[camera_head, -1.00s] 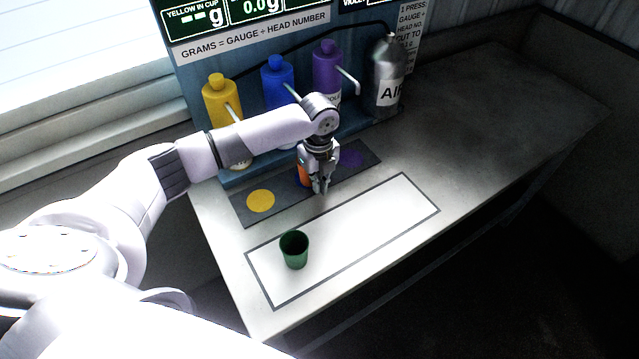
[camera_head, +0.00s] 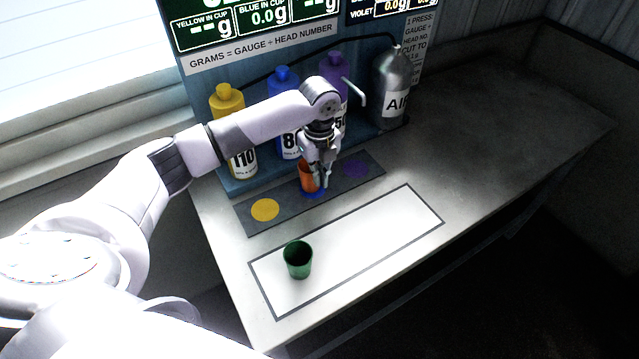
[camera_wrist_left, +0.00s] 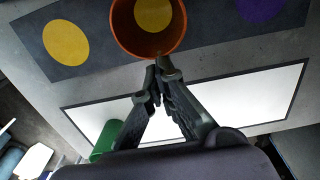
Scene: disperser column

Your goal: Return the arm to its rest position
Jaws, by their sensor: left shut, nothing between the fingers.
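My left arm reaches in from the left over the table. Its gripper (camera_head: 326,184) points down, shut and empty, just beside an orange cup (camera_head: 308,177). In the left wrist view the closed fingertips (camera_wrist_left: 160,66) appear next to the rim of the orange cup (camera_wrist_left: 124,42); I cannot tell whether they touch it. A yellow patch shows inside that cup. The orange cup stands upright on the blue spot of the dark strip. My right gripper is not in view.
A green cup (camera_head: 298,262) stands in the white outlined area (camera_head: 375,240). Yellow (camera_head: 227,108), blue (camera_head: 284,88) and violet (camera_head: 334,77) bottles and a grey AIR bottle (camera_head: 392,80) line the back. The table's right side is clear.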

